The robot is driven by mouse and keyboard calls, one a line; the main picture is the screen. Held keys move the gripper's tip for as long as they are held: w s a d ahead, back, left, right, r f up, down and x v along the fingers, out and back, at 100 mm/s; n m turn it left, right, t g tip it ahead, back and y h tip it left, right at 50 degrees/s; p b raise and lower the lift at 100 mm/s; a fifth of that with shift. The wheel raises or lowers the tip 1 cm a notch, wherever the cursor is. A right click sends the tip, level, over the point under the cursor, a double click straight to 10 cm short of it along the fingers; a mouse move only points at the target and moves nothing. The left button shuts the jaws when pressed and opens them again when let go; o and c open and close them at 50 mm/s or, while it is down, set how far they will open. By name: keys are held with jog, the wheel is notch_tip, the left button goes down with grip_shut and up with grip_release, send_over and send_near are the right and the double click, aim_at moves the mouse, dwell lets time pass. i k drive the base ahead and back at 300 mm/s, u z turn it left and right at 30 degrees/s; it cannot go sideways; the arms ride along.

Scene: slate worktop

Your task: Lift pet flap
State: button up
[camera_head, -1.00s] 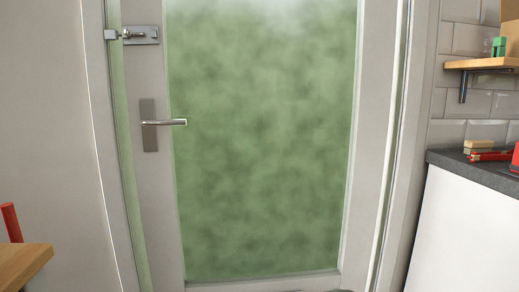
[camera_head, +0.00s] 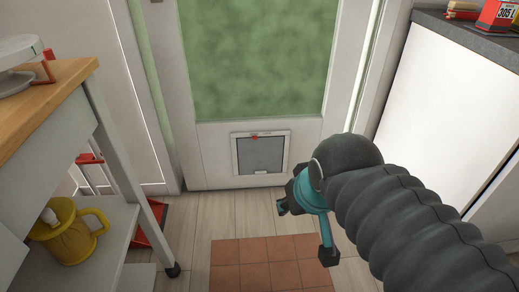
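The pet flap (camera_head: 262,158) is a grey panel in a white square frame (camera_head: 234,157), set low in the white door (camera_head: 210,150). It hangs closed, with a small red mark (camera_head: 254,137) at its top edge and a small light tab at its bottom. My gripper (camera_head: 305,231), teal with dark tips, is in front of the door, to the right of the flap and lower in the picture. Its two fingers are spread apart with nothing visible between them. It looks clear of the flap. My dark ribbed arm reaches in from the lower right.
A terracotta tile mat (camera_head: 240,265) lies on the wood floor before the door. A wooden-topped trolley (camera_head: 60,95) with a yellow jug (camera_head: 67,232) stands left, a red tray (camera_head: 150,223) beside it. A white cabinet (camera_head: 440,100) with a slate top stands right.

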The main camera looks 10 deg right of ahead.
aim_at(264, 155)
jog(key=z, duration=0.5)
jog(key=i, duration=1.4)
jog(key=z, duration=0.6)
jog(key=k, duration=0.85)
jog(key=u, duration=0.8)
